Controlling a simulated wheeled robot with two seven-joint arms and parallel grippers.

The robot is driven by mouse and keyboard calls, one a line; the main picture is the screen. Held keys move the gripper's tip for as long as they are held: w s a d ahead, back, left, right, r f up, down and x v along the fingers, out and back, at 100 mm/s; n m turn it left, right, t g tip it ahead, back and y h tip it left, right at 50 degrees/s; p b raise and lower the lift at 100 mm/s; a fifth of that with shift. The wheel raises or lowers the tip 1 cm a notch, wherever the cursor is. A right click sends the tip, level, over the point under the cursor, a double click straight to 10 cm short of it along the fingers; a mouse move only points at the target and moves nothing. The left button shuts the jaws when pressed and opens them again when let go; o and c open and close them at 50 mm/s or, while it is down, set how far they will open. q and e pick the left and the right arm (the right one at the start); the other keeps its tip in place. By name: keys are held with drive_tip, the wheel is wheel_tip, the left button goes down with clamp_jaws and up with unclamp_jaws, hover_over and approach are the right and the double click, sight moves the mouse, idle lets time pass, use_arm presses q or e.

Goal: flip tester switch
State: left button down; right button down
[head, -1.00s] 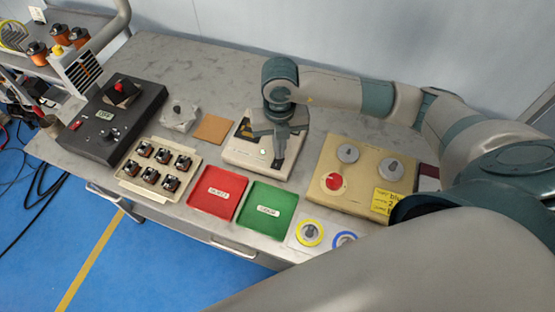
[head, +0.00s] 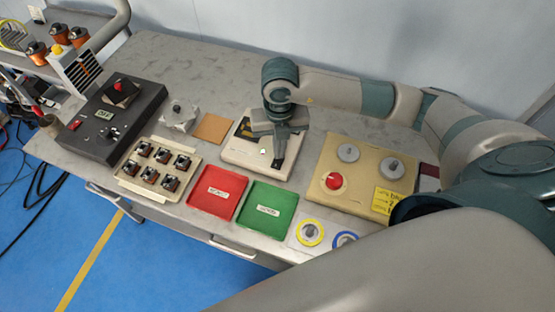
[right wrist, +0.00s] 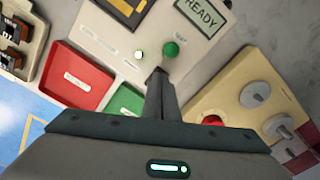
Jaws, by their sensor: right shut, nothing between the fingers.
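The tester (head: 238,154) is a pale box in the middle of the bench. In the right wrist view its panel (right wrist: 108,35) shows a lit display reading READY (right wrist: 202,12), a round green button (right wrist: 171,49) and a small whitish knob or lamp (right wrist: 139,53). My right gripper (head: 277,163) points down over the tester's right part. Its closed fingertips (right wrist: 159,72) are empty and appear just short of the green button; I cannot tell whether they touch the panel. The gripper hides part of the tester in the head view. My left gripper is not in view.
A red tray (head: 207,207) and a green tray (head: 257,223) lie in front of the tester. A beige fixture (head: 335,160) with a red button stands right. A tray of coils (head: 130,170) and a dark winder box (head: 75,140) are left. The bench behind is clear.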

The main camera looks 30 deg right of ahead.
drive_tip(key=shift+f+b, duration=0.45)
drive_tip(key=shift+f, duration=0.05)
idle(0.3)
drive_tip(key=shift+r, duration=0.15)
wheel_tip(320, 180, up, 7)
drive_tip(key=p, duration=0.4)
idle(0.5)
drive_tip(key=shift+f, duration=0.2)
idle(0.5)
